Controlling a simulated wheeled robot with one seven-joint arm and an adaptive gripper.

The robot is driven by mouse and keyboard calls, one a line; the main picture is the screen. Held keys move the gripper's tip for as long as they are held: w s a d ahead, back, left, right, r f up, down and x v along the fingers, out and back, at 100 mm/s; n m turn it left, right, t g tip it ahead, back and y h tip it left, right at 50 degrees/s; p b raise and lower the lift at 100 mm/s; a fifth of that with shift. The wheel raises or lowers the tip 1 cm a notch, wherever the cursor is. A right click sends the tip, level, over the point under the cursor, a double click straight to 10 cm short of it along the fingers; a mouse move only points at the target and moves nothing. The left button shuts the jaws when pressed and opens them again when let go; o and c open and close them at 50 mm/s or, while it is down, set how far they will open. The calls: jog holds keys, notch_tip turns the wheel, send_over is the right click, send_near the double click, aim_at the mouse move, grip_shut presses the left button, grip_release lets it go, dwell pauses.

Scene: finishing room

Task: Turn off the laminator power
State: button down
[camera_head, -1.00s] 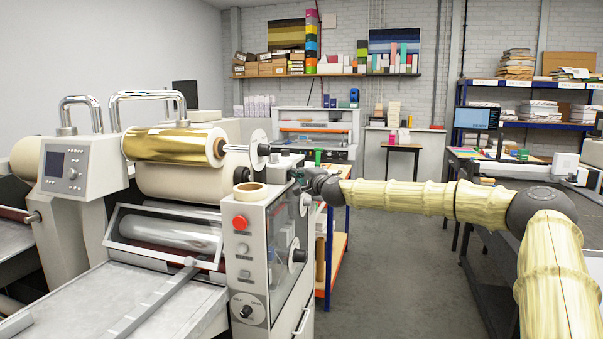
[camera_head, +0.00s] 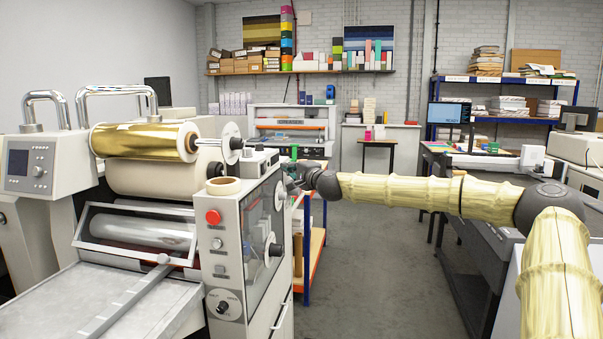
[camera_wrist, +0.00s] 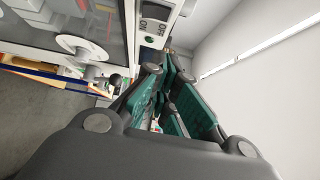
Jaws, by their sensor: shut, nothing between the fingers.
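The laminator (camera_head: 255,235) stands at the left in the head view, with a gold roll (camera_head: 145,140), a red button (camera_head: 213,217) and a black knob (camera_head: 222,306) on its end panel. In the wrist view a dark rocker switch (camera_wrist: 157,12) with ON and OFF lettering sits at the top on a pale panel, above a small green light (camera_wrist: 149,41). My gripper (camera_wrist: 170,62) has green fingers, shut and empty, pointing up toward this panel just below the switch. Contact cannot be told. In the head view my gripper (camera_head: 292,186) is small and partly hidden beside the laminator's upper right edge.
A roll of tape (camera_head: 223,186) lies on top of the laminator. An orange and blue shelf unit (camera_head: 316,235) stands close behind my gripper. A dark bench (camera_head: 460,270) is at the right, under my arm. The grey floor (camera_head: 365,275) between is clear.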

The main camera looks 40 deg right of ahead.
jog(key=s, duration=0.6)
jog(key=shift+a+r+b, duration=0.25)
jog(key=shift+b, duration=0.05)
jog(key=shift+d, duration=0.1)
dwell(0.4)
jog(key=shift+f, duration=0.1)
